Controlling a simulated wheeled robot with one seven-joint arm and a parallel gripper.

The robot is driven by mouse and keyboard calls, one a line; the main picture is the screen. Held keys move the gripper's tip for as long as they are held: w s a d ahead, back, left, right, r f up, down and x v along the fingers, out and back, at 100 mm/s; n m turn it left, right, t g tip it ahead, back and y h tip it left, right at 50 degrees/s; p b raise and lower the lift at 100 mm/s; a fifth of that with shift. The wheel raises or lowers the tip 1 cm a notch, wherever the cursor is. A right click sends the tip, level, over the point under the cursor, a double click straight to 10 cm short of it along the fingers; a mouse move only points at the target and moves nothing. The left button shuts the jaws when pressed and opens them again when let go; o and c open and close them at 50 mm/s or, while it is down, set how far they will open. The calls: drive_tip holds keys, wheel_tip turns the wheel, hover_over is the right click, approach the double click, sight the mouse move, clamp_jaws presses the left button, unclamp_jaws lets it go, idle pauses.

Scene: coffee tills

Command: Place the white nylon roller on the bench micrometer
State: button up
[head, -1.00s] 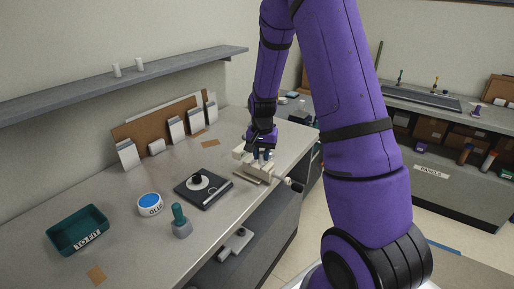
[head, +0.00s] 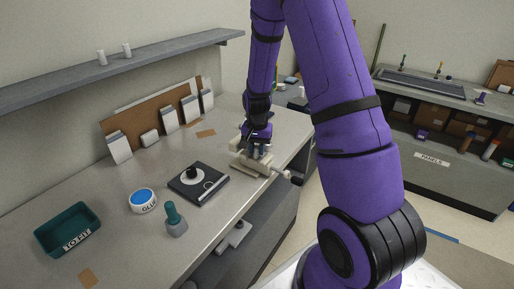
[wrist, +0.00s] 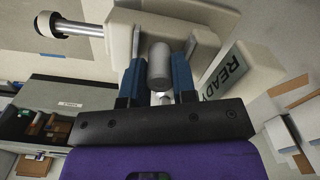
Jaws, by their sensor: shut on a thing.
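The bench micrometer (head: 243,160) is a cream device with a crank handle, standing near the front edge of the bench. In the wrist view its cream body (wrist: 122,32) fills the top, with a READY plate (wrist: 229,73) on the right. My gripper (head: 257,151) is at the micrometer. In the wrist view my gripper's blue fingers (wrist: 156,75) are shut on a pale grey-white upright cylinder, the roller (wrist: 159,64). The roller is between the micrometer's cream parts. I cannot tell whether it touches them. In the head view my gripper hides it.
Cards lean at the wall. Two white cylinders (head: 126,50) stand on the shelf (head: 170,59).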

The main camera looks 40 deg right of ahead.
sight(257, 147)
drive_tip(key=o, duration=0.9)
wheel_tip(257, 147, up, 12)
drive_tip(key=s+a+r+n+t, duration=0.1)
drive_tip(key=s+a+r+n, duration=0.1)
drive_tip(key=s+a+r, duration=0.45)
drive_tip(key=s+a+r+n+t, duration=0.2)
drive_tip(key=s+r+n, duration=0.15)
drive_tip(key=r, duration=0.65)
drive_tip(key=s+a+r+n+t, duration=0.1)
drive_tip(key=s+a+r+n, duration=0.1)
drive_tip(key=s, duration=0.6)
drive_tip(key=s+a+r+n+t, duration=0.1)
drive_tip(key=s+a+r+n, duration=0.1)
drive_tip(key=s, duration=0.6)
drive_tip(key=shift+s+a+r, duration=0.25)
drive_tip(key=shift+a+r, duration=0.1)
drive_tip(key=shift+r, duration=0.2)
